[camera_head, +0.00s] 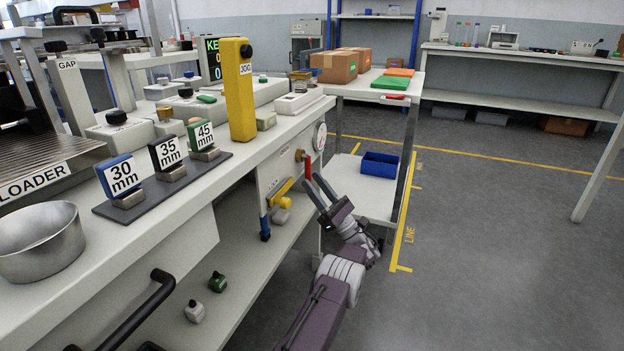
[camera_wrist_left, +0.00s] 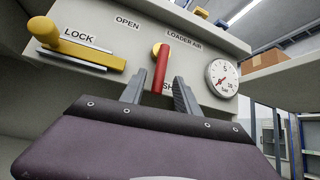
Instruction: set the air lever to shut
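The red air lever (camera_head: 307,168) is on the front panel of the bench, below the counter edge. In the left wrist view the lever (camera_wrist_left: 161,70) hangs nearly straight down from its brass pivot, its lower end beside the partly hidden "SH" label (camera_wrist_left: 167,87). The "OPEN" label (camera_wrist_left: 127,23) is up to the left. My left gripper (camera_head: 313,180) is open, its fingertips close to the lever. In the wrist view one finger is on each side of the lever; I cannot tell if either touches. My right gripper is out of view.
A yellow lock handle (camera_wrist_left: 75,45) is left of the lever, and a round pressure gauge (camera_wrist_left: 222,78) is right of it. A side table with a blue bin (camera_head: 380,165) stands beyond. The floor to the right is clear.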

